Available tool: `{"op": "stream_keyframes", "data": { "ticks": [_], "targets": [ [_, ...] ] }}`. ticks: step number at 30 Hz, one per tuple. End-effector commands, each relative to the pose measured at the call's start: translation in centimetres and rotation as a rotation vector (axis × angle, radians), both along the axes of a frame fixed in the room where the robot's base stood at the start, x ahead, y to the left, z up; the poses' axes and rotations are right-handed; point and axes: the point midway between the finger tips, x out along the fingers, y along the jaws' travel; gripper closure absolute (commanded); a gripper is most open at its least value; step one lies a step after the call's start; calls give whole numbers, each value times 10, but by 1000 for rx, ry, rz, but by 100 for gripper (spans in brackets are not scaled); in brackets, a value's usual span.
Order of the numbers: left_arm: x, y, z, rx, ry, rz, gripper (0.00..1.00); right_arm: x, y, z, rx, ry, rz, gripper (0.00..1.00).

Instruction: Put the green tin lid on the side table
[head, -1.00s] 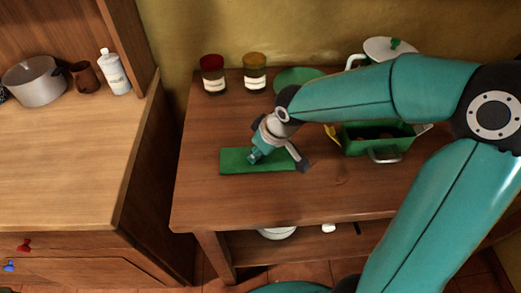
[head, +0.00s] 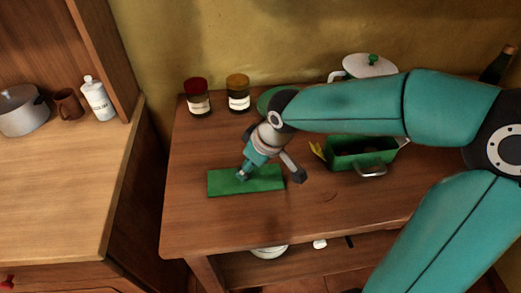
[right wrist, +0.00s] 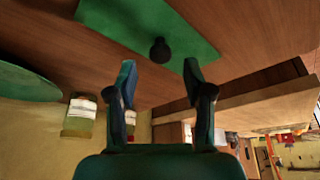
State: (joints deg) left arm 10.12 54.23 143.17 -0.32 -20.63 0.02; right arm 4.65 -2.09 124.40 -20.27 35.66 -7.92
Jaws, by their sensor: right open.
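The green tin lid (head: 228,183) is a flat green rectangle lying on the side table (head: 190,224), in front of the jars. In the right wrist view the lid (right wrist: 120,22) shows a round black knob (right wrist: 159,50). My right gripper (head: 271,174) is over the lid with its fingers spread, and it hides the knob in the head view. In the right wrist view the fingers of my gripper (right wrist: 160,66) stand on either side of the knob's line, empty. My left gripper is not in view.
The open green tin (head: 343,160) stands to the right of the lid. A red-topped jar (head: 198,100), a yellow-topped jar (head: 238,97), a green disc (head: 268,100) and a white lidded pot (head: 368,66) stand behind. The table's left front is clear. A wooden counter (head: 50,190) is at left.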

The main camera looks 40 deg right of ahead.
Motion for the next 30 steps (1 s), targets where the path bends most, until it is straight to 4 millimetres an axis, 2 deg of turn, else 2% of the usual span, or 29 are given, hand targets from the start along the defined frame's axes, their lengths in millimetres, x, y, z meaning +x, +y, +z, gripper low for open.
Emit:
{"op": "stream_keyframes", "data": {
  "ticks": [1, 6, 12, 30],
  "targets": [
    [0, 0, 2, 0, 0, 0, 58, -4, -1, 13, 0, -6, -1, 49],
    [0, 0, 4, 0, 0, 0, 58, -17, -4, 43, 0, -5, 1, 49],
    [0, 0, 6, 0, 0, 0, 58, -26, -6, 64, 1, -2, -1, 49],
    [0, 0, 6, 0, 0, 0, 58, -28, -7, 67, 0, 1, -1, 49]
  ]
}}
